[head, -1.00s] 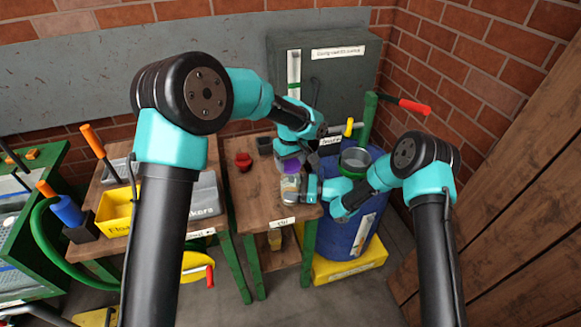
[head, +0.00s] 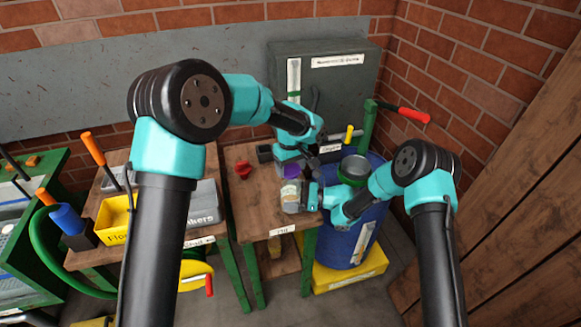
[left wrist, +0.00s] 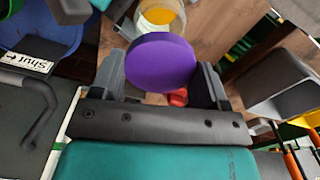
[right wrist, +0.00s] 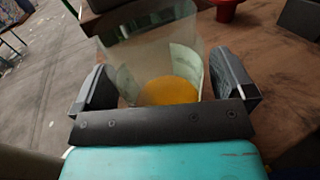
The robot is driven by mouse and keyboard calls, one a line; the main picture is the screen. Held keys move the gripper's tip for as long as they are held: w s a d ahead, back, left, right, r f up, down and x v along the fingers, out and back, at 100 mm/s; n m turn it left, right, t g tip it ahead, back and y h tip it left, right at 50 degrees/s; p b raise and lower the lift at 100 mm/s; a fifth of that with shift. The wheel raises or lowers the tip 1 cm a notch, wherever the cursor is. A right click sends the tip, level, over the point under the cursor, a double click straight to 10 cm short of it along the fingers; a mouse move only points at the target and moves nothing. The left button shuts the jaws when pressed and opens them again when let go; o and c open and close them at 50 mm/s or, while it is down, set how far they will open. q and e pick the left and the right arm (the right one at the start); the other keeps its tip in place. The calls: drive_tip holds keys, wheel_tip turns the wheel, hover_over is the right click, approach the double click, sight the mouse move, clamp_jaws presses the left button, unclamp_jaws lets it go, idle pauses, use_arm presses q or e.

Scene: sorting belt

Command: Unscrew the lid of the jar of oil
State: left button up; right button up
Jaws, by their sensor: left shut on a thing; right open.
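The purple lid (left wrist: 160,62) sits between the fingers of my left gripper (left wrist: 163,85), which is shut on it. In the head view the lid (head: 290,172) is just above and behind the jar of oil (head: 291,197) on the small wooden table. In the left wrist view the jar (left wrist: 160,14) shows beyond the lid, apart from it. My right gripper (right wrist: 165,85) is open, with its fingers on either side of the clear jar (right wrist: 150,45). Orange oil (right wrist: 168,92) shows low inside. Whether either right finger touches the glass is unclear.
A red object (head: 244,171) and a dark box (head: 264,153) stand on the table behind the jar. A blue barrel (head: 350,235) is close on the right. A second table with yellow (head: 116,217) and grey bins (head: 205,205) stands on the left.

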drive_tip(key=d, duration=1.1)
drive_tip(key=shift+s+d, duration=0.2)
drive_tip(key=shift+d, duration=0.15)
